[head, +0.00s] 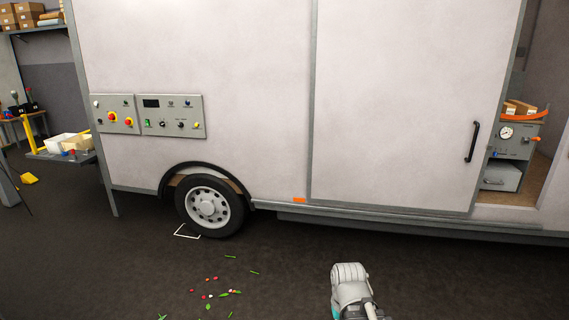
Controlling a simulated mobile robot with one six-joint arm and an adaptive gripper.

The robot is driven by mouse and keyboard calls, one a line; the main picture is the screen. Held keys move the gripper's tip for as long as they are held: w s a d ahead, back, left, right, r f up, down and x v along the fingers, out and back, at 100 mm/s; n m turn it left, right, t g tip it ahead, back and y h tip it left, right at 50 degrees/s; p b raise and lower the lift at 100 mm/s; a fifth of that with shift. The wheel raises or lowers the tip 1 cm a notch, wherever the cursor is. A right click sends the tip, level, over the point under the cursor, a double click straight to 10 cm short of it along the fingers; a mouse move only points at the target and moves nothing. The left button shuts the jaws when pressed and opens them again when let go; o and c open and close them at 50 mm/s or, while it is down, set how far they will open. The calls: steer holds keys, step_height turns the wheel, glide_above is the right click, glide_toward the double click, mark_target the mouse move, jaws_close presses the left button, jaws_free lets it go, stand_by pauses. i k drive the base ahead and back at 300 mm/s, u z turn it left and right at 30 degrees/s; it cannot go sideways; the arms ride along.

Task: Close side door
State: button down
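The side door (400,95) is a large pale panel on the side of a white trailer (210,50). It has a black vertical handle (472,142) near its right edge. To the right of the door is an open gap, through which the trailer's inside shows, so the door stands at least partly open. The right end of the opening is cut off or hard to make out. Part of my arm shows at the bottom centre, well below the door and apart from it. My gripper is not in view.
A grey machine with a gauge (507,133) stands inside the opening. A long step or rail (390,220) runs under the door. A wheel (208,205) and control panels (148,116) are at left. Petals and leaves (215,290) litter the floor. The dark floor before the door looks clear.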

mark_target(407, 97)
steer(key=z, duration=0.15)
steer(key=i, duration=3.35)
steer(key=z, duration=0.25)
